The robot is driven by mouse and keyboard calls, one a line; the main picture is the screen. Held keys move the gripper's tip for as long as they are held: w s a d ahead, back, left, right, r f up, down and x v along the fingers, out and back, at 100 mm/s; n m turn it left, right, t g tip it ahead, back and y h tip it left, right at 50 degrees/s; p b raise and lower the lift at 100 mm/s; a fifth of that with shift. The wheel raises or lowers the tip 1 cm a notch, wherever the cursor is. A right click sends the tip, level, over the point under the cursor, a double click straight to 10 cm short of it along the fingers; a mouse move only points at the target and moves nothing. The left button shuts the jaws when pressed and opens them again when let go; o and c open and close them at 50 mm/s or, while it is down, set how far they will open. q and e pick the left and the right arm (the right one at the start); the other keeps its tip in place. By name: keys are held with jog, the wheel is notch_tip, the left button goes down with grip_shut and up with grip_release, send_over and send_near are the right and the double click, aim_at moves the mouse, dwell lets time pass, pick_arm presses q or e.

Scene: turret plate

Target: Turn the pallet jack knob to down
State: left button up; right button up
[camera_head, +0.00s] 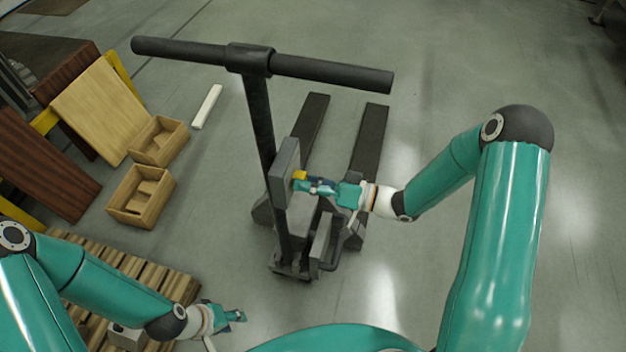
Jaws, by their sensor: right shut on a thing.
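The pallet jack stands in the middle of the view, with a black T-shaped handle (318,70) on top and two dark forks (369,140) pointing away. A grey plate (283,172) sits on its upright post. A small yellow knob (299,175) shows at the plate's right side. My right gripper (305,184) reaches in from the right and is shut at the knob; its fingers partly hide it, and I cannot tell which way the knob is turned. My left gripper (238,316) is low at the left, away from the jack; its finger gap is too small to tell.
A wooden pallet (165,278) lies at lower left, under my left arm. Two open wooden boxes (142,197) and leaning boards (98,105) stand at the left. A white bar (207,106) lies on the floor. The floor right of the forks is clear.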

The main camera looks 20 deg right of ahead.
jog(key=shift+a, duration=0.1)
jog(key=o, duration=1.1)
jog(key=shift+o, duration=0.2)
jog(key=v, duration=1.2)
